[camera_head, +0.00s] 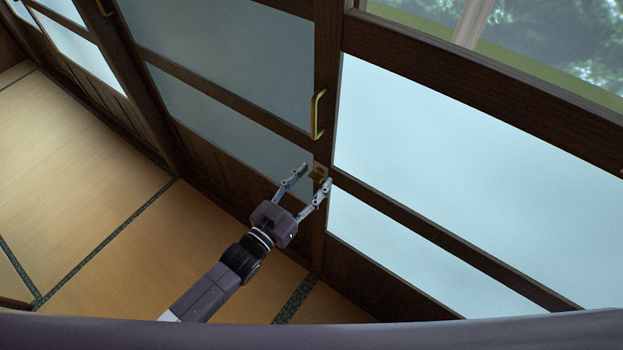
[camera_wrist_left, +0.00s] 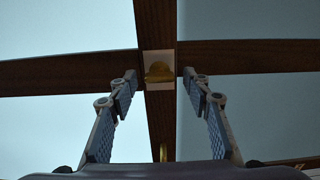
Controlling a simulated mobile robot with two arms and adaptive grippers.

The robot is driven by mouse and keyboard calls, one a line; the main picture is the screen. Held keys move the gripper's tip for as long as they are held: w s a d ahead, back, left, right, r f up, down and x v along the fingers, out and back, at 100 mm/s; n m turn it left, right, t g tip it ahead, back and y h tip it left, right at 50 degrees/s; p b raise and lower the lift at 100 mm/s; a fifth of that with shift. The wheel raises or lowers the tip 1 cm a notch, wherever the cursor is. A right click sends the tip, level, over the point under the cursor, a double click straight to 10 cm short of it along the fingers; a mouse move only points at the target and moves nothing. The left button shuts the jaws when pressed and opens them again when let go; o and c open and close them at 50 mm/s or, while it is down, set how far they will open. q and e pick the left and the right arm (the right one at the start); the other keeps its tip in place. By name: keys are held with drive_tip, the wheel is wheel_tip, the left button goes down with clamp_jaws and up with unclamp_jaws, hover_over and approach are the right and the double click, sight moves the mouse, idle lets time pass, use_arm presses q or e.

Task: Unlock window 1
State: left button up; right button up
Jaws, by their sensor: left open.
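A brass lock (camera_head: 319,172) sits on the dark wooden upright of the window (camera_head: 440,140). In the left wrist view the lock shows as a rounded brass piece (camera_wrist_left: 158,72) on a pale square plate, near the middle. My left gripper (camera_head: 315,176) is open, with its two fingers spread toward the lock. In the left wrist view, the lock appears between and just past the fingertips (camera_wrist_left: 160,78). Nothing is held. I cannot tell whether the fingers touch the lock. My right gripper is not in view.
A brass pull handle (camera_head: 318,114) is on the same upright, above the lock in the head view. Another panel with frosted panes (camera_head: 225,50) stands to the left. Tatami floor (camera_head: 90,150) lies clear to the left of my arm.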

use_arm(q)
drive_tip(key=c, duration=1.2)
drive_tip(key=shift+o, duration=0.2)
